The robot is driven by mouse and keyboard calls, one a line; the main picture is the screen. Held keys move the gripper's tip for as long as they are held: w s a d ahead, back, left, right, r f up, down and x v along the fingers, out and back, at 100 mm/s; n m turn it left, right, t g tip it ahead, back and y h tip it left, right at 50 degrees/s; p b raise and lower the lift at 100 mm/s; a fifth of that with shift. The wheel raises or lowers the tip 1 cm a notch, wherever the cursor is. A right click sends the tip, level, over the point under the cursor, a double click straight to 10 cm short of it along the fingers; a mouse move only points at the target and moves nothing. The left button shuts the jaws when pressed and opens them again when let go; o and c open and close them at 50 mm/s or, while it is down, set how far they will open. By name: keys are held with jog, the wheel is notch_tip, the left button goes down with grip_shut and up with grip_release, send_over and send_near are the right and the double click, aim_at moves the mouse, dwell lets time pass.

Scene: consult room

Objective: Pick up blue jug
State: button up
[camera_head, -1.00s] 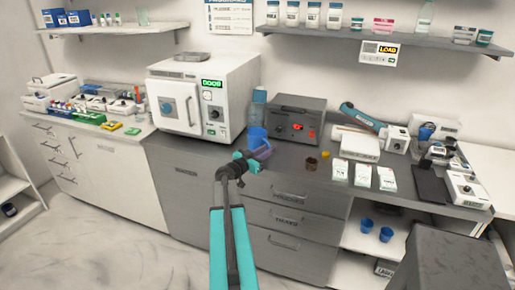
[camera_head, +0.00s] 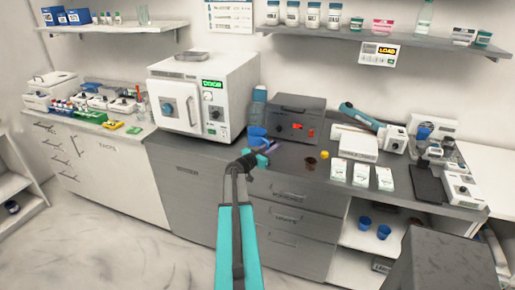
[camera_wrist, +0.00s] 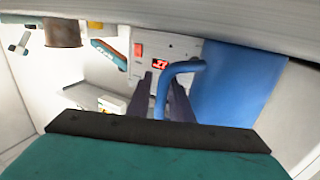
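The blue jug (camera_head: 256,132) stands on the grey counter, just left of a dark grey box with red lights. In the wrist view, which is upside down, its smooth wall (camera_wrist: 232,85) fills the right side and its curved handle (camera_wrist: 182,68) points left. My gripper (camera_head: 272,148) is at the jug's front right, and its teal body hides part of the jug. In the wrist view, my gripper (camera_wrist: 160,95) has its two dark fingers on either side of the handle. I cannot tell whether they press on it.
The grey box (camera_head: 295,117) is close behind my gripper. A white steriliser (camera_head: 190,95) stands to the left, and a clear blue bottle (camera_head: 259,97) behind the jug. A brown cup (camera_head: 310,164) and white packets (camera_head: 362,174) are to the right.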

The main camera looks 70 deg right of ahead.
grip_shut()
jog(key=shift+r+b, duration=0.3)
jog(key=shift+r, duration=0.2)
dwell(0.4)
jog(key=s+a+r+b, duration=0.2)
jog(key=s+a, duration=0.1)
jog(key=a, duration=0.3)
jog(key=s+a+r+b, duration=0.2)
jog(key=s+a+b, duration=0.1)
jog(key=a, duration=0.3)
jog(key=shift+s, duration=0.35)
dwell(1.2)
jog(key=shift+s+a+r+p, duration=0.1)
jog(key=shift+s+a+p, duration=0.3)
jog(key=shift+p, duration=1.95)
jog(key=shift+s+a+p, duration=0.15)
jog(key=shift+a+p, duration=0.45)
jog(key=shift+p, duration=1.7)
